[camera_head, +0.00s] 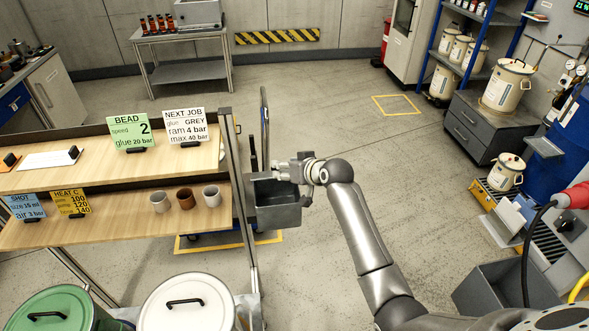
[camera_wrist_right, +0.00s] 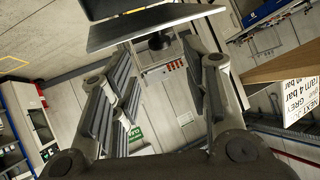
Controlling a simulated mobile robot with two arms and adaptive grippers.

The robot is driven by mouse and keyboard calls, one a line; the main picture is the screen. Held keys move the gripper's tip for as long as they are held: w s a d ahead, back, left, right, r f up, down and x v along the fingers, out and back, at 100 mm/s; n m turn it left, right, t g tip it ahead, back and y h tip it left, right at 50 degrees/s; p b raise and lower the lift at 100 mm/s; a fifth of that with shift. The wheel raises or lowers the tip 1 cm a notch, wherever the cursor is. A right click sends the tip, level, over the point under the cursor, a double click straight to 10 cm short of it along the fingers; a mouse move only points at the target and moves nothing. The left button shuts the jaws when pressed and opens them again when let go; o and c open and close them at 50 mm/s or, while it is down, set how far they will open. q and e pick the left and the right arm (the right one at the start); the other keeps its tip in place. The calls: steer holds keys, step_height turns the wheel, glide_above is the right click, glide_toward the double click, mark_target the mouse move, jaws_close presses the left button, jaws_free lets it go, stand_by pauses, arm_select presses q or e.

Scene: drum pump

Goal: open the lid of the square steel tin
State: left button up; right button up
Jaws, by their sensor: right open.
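A grey square steel container (camera_head: 278,215), which looks like the tin, is at the right end of the wooden-shelved cart in the head view. In the right wrist view, a flat grey plate (camera_wrist_right: 185,18) with a black knob (camera_wrist_right: 158,42) shows at the top; it looks like the lid. My right gripper (camera_head: 274,172) is at the container's upper far side. In its wrist view its fingers (camera_wrist_right: 160,68) are spread, with the knob just past the tips and nothing visibly held. My left gripper is not in view.
The cart shelf (camera_head: 100,220) holds cups (camera_head: 186,198) and cards left of the container. A white-lidded pot (camera_head: 188,305) and a green-lidded pot (camera_head: 50,312) stand at the front left. A grey bin (camera_head: 505,285) is at lower right. The middle floor is open.

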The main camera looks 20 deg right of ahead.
steer(key=v, duration=0.4)
steer(key=shift+s, duration=0.1)
steer(key=shift+c, duration=0.2)
